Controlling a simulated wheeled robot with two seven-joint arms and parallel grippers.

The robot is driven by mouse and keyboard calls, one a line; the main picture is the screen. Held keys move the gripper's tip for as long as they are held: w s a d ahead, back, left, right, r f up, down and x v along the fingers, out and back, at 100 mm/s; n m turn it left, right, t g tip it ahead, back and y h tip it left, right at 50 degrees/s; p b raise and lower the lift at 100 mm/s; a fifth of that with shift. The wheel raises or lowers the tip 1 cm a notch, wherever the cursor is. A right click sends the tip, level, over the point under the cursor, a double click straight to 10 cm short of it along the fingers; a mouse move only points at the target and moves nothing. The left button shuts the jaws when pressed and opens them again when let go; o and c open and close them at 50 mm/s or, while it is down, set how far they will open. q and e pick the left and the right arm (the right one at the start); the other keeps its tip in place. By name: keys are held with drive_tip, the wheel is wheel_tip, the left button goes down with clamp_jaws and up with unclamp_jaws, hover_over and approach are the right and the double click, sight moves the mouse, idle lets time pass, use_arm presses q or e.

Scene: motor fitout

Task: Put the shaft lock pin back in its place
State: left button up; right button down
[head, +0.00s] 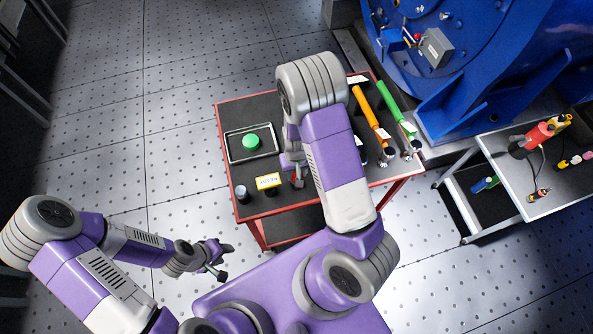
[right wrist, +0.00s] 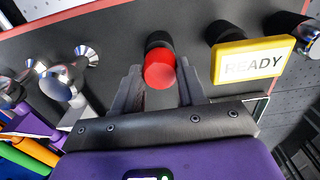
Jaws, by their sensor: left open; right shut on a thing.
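A red-ended black cylinder (right wrist: 160,68), which looks like the shaft lock pin, stands at the cart's near side. In the head view my right forearm and wrist hide most of this gripper (head: 295,172). I cannot tell whether the cylinder is lifted off the surface. My left gripper (head: 226,262) is open and empty, low at the left, away from the cart.
The blue motor housing (head: 480,60) stands behind. A side table (head: 545,195) is at right.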

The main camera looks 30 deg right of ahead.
drive_tip(key=shift+f+b, duration=0.4)
drive_tip(key=shift+f, duration=0.2)
drive_tip(key=c, duration=0.5)
unclamp_jaws()
drive_tip(key=shift+c, duration=0.2)
wheel_tip(320, 180, up, 8)
drive_tip(key=shift+f+p, duration=0.2)
drive_tip(key=shift+p, duration=0.6)
